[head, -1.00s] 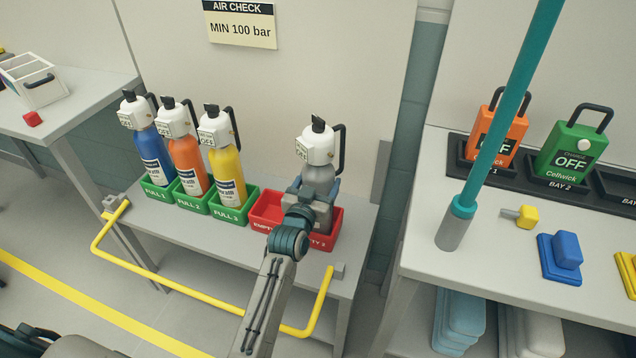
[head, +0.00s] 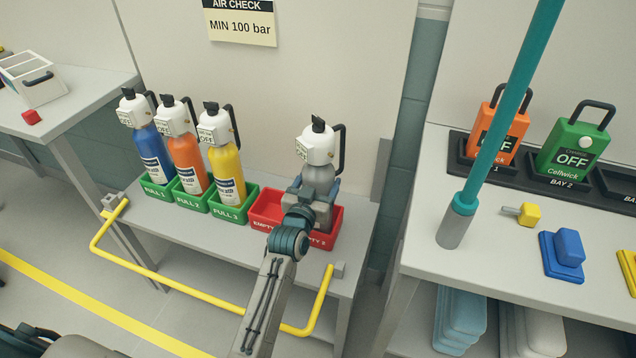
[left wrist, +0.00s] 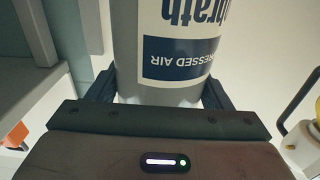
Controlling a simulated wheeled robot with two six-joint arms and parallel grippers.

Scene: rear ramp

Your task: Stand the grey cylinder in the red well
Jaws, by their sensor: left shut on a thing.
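The grey cylinder (head: 318,173) stands upright at the right end of the red wells (head: 266,205) on the low bench. It has a white cap, a black knob and a black handle. My left gripper (head: 316,189) is shut around its body from the front. The gripper and wrist hide its base, so I cannot tell whether it touches the well floor. In the left wrist view the cylinder (left wrist: 180,93) sits between the fingers, its blue "compressed air" label upside down. My right gripper is not in view.
Blue (head: 150,148), orange (head: 187,158) and yellow (head: 225,170) cylinders stand in green wells (head: 232,212) to the left. A yellow rail (head: 180,290) runs along the bench front. A teal pole (head: 505,100) and a side table (head: 490,262) are at right.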

